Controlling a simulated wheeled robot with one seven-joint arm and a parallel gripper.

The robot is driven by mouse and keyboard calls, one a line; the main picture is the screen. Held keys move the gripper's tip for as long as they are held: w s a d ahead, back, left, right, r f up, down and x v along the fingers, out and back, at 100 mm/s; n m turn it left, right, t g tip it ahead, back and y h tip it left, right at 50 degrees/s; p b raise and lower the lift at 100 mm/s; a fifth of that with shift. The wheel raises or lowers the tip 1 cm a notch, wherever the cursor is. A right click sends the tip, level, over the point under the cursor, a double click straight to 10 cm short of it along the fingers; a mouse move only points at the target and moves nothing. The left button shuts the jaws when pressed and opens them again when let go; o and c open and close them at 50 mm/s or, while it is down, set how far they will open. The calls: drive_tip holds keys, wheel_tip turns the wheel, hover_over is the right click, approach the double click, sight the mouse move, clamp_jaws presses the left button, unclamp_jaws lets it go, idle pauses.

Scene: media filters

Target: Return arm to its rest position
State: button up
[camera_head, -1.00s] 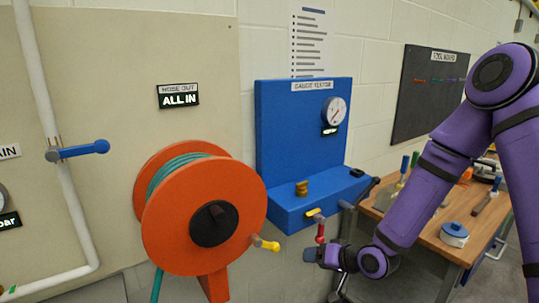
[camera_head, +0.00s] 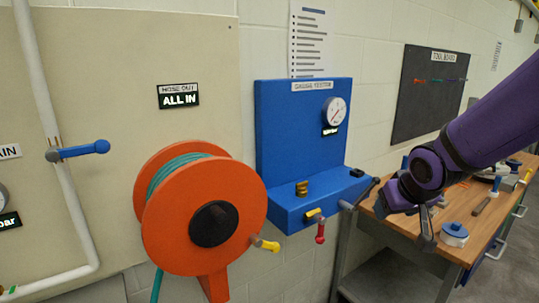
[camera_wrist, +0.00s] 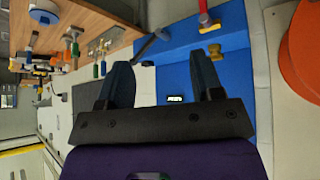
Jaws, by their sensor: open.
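My purple arm (camera_head: 495,120) comes in from the right in the head view and is bent back toward the right. My gripper (camera_head: 426,238) hangs over the front edge of the workbench, partly hidden by my wrist. In the wrist view my gripper (camera_wrist: 163,82) shows two dark fingers spread apart with nothing between them. The blue gauge tester (camera_head: 303,130) stands left of my gripper, clear of it. Its red-handled valve (camera_head: 320,233) hangs at its front, apart from my gripper.
The wooden workbench (camera_head: 408,227) holds a blue-lidded white container (camera_head: 454,234) and several tools close to my arm. An orange hose reel (camera_head: 165,227) stands left of the tester. A dark tool board (camera_head: 428,95) hangs on the wall behind.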

drive_tip(key=s+d+r, duration=0.1)
drive_tip(key=s+r, duration=0.2)
drive_tip(key=s, duration=0.4)
drive_tip(key=s+d+r+g, duration=0.1)
drive_tip(key=s+r, duration=0.3)
drive_tip(key=s, duration=0.2)
drive_tip(key=s+d+r+m, duration=0.1)
drive_tip(key=s+r, duration=0.3)
drive_tip(key=s, duration=0.3)
drive_tip(key=shift+s+r+g, duration=0.25)
drive_tip(key=shift+s+g, duration=0.05)
drive_tip(key=shift+d, duration=0.1)
